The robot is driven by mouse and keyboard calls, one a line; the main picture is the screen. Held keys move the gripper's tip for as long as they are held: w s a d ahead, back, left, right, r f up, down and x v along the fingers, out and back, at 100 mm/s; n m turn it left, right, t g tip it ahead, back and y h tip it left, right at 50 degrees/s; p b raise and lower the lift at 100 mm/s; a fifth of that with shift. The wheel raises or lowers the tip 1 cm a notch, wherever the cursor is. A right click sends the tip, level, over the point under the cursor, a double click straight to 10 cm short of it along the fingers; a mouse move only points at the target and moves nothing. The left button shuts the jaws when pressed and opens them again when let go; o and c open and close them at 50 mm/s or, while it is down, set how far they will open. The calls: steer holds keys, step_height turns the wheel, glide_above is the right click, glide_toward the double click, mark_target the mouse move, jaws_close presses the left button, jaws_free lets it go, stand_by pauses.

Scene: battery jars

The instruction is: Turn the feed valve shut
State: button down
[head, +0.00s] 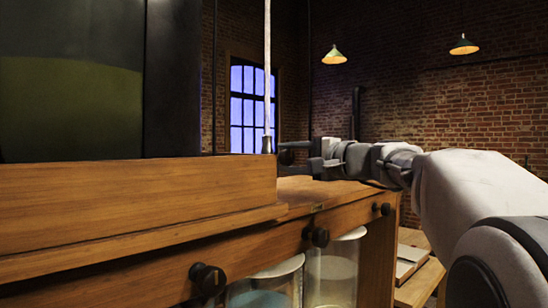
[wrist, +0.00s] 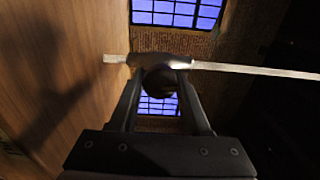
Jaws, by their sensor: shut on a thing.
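The feed valve seems to be the small dark round knob (head: 286,157) beside the foot of a thin pale upright tube (head: 267,70), at the right end of the wooden ledge. In the wrist view the dark knob (wrist: 160,80) sits between my two fingertips, just in front of the tube's grey end fitting (wrist: 148,60). My gripper (head: 307,155) reaches in from the right and is shut on this knob; it also shows in the wrist view (wrist: 163,98). The fingers partly hide the knob's sides. I cannot tell how far the valve is turned.
A large dark-framed vessel with yellow-green contents (head: 70,105) stands at left behind the wooden ledge (head: 130,195). Several black knobs (head: 316,236) line the bench front. Glass jars (head: 332,272) stand below. A lower wooden surface (head: 415,285) lies at right, under my arm.

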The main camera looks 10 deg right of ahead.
steer(key=shift+c, duration=2)
jaws_free()
steer(key=shift+d, duration=0.1)
steer(key=v, duration=1.7)
steer(key=shift+s, duration=0.2)
